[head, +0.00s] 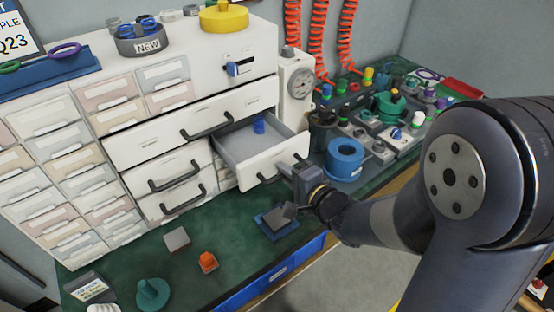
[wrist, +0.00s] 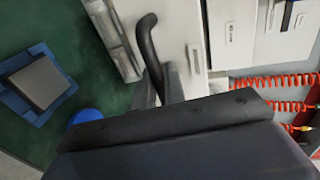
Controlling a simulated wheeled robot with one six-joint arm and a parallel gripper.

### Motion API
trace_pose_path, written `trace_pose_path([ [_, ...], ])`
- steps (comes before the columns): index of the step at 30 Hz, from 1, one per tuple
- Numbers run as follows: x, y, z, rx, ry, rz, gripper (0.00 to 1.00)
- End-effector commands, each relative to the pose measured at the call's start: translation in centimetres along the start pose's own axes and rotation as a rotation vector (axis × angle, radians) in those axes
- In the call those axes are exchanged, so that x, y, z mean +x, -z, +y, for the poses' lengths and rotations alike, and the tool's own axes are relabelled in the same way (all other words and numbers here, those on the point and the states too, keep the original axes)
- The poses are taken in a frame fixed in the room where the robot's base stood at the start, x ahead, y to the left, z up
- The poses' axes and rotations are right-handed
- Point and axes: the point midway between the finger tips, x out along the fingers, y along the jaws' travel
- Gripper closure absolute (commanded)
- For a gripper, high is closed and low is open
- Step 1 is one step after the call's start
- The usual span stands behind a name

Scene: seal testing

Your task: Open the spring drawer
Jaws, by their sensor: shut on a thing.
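A white drawer (head: 250,172) is pulled out from the right side of the white cabinet. A small blue thing (head: 259,125) stands inside it. The label on its front is too small to read, so I cannot confirm it is the spring drawer. My gripper (head: 299,172) is at the right end of the drawer's front, shut on its black handle (wrist: 151,45). In the wrist view the fingers (wrist: 174,83) close around one end of the handle. The exact contact is partly hidden by my gripper body.
The cabinet's other drawers with black handles (head: 174,175) look shut, though the wide one above sits slightly forward. A blue tray with a grey block (head: 278,220) and an orange piece (head: 207,261) lie on the green bench.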

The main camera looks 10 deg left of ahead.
Motion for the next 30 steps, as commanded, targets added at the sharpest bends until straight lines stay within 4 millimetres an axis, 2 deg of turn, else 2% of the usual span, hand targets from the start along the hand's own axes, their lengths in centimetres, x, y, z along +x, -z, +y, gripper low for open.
trace_pose_path([
  [3,-2.1,0.1,0.3,0.002,-0.002,0.004,1.00],
  [10,-4.3,0.1,0.9,0.002,-0.001,0.003,1.00],
  [24,-4.9,0.0,1.1,0.000,0.000,0.000,1.00],
  [25,-4.9,0.0,1.1,0.000,-0.001,0.000,0.88],
  [27,-4.9,0.0,1.1,0.000,0.000,0.000,0.84],
  [30,-4.9,0.0,1.1,0.000,0.000,0.000,0.84],
])
